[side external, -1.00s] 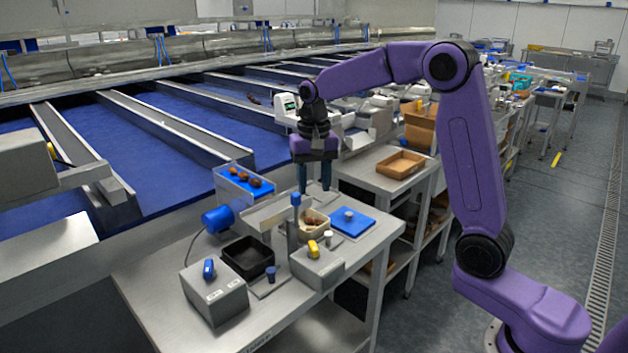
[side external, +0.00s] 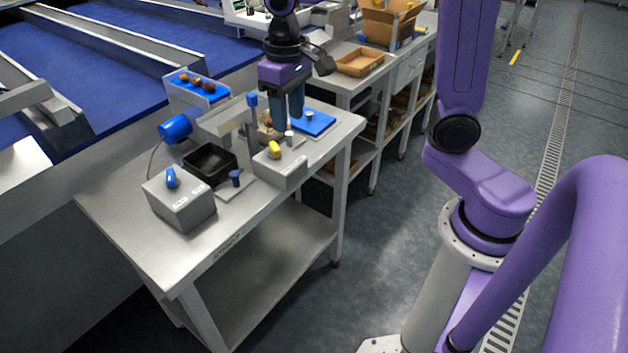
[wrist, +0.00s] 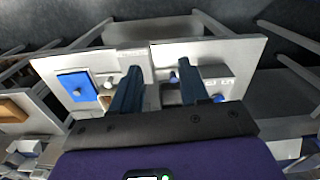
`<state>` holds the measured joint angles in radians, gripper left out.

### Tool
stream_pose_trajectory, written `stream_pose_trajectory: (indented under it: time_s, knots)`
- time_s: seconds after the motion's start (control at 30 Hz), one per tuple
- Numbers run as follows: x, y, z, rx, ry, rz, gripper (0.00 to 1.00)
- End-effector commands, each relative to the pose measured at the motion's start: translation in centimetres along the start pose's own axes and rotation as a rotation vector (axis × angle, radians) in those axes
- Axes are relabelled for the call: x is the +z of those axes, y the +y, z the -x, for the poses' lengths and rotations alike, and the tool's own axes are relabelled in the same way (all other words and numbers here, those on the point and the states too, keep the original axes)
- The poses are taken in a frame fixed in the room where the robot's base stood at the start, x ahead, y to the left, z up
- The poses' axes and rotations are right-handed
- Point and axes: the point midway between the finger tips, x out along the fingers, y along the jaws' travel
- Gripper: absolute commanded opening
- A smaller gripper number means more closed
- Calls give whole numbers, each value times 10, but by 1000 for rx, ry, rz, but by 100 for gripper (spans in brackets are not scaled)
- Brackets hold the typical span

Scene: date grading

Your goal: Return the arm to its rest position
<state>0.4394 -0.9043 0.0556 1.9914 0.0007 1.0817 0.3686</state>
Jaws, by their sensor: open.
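My gripper (side external: 289,112) hangs fingers-down above the steel worktable (side external: 130,205). In the side view the fingers partly cover a beige container (side external: 264,134) with brown contents. Their exact height above the table cannot be told. A blue mat (side external: 322,128) with a small grey piece on it lies behind and to the right of the fingers; it also shows in the wrist view (wrist: 72,88). Brown dates sit on a blue-lined tray (side external: 205,97) at the table's back left.
A black tray (side external: 212,174), a grey box with a blue knob (side external: 180,208), a blue cylinder (side external: 175,128) and a blue-topped post (side external: 252,108) crowd the table. A grey block with a yellow knob (side external: 285,172) stands at its front. A cardboard tray (side external: 360,62) is on the cart behind.

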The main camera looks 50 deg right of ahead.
Motion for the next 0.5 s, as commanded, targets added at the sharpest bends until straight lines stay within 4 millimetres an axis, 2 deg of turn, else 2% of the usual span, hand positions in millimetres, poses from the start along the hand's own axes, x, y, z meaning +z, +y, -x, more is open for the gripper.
stream_pose_trajectory:
  time_s: [0.03,0.23,0.5]
  knots:
    - [14,-4,-1,-1,1,60,45]
    - [67,-16,-7,-5,4,300,45]
    - [141,-16,-19,-10,8,625,45]
